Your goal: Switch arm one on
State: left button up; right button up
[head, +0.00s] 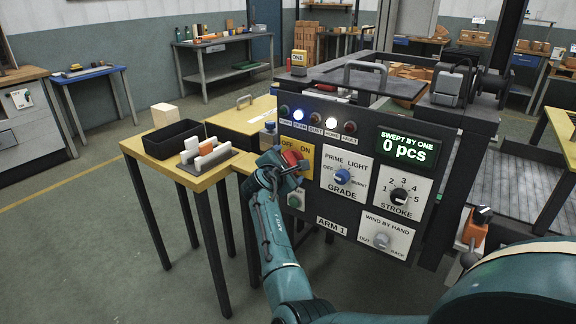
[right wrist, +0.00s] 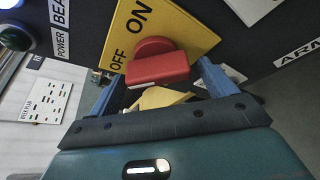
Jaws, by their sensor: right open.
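The control panel labelled ARM 1 (head: 331,226) carries a red rotary switch (head: 292,157) on a yellow OFF/ON plate (head: 304,151). In the right wrist view the red switch (right wrist: 157,68) shows its bar-shaped handle, with OFF and ON printed on the yellow plate (right wrist: 180,25) behind it. I cannot tell for sure which word the handle points to. My right gripper (head: 280,165) is at the switch. Its two blue fingers (right wrist: 160,88) are open, one on each side of the handle, with gaps visible. My left gripper is not in view.
The panel also has a GRADE knob (head: 342,176), a STROKE knob (head: 399,196), a WIND BY HAND knob (head: 381,241) and a green button (head: 294,201). The BEAM lamp (head: 298,115) and HOME lamp (head: 331,124) glow. A yellow table (head: 140,147) with a black tray (head: 176,136) stands left.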

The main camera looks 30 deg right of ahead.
jog(key=c, duration=1)
